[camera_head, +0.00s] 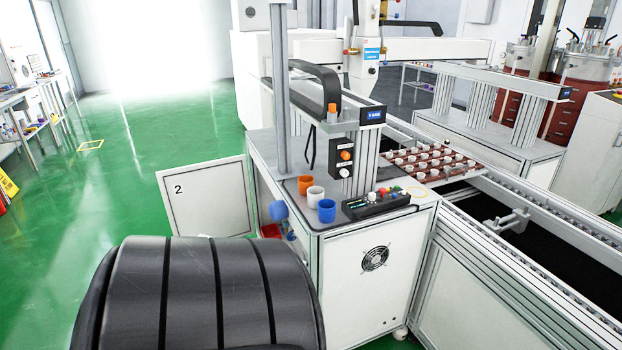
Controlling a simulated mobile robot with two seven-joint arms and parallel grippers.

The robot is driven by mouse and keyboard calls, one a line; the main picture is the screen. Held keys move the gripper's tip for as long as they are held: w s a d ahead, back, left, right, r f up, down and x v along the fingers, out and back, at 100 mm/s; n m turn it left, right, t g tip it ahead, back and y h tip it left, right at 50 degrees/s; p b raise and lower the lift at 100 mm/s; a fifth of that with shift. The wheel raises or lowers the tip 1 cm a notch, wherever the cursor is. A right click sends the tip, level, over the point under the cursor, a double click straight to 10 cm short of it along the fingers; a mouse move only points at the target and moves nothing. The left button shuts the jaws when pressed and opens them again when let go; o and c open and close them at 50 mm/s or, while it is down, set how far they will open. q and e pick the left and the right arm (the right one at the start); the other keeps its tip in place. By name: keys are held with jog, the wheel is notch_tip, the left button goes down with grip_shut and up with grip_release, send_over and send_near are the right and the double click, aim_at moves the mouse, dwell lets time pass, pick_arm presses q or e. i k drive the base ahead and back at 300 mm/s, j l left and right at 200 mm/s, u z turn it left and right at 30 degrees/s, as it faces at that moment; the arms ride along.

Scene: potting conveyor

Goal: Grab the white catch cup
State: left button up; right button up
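The white catch cup (316,196) stands upright on the left front part of the white cabinet's top. An orange cup (305,184) stands close behind it to the left, and a blue cup (326,211) stands in front of it to the right. The white cup's lower right is close to the blue cup; I cannot tell if they touch. Neither of my grippers is in view.
The white cabinet (365,290) has an open door (206,198) marked 2 on its left. A blue object (278,211) shows at its left side. A black control box (375,203) sits right of the cups. A conveyor (540,215) runs at right. Green floor (130,170) is free at left.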

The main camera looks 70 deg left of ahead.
aim_at(315, 193)
jog(key=k+u, duration=0.15)
jog(key=u, duration=0.2)
jog(key=k+j+u, duration=0.1)
jog(key=u, duration=1.65)
jog(key=k+j, duration=0.05)
jog(key=j, duration=0.05)
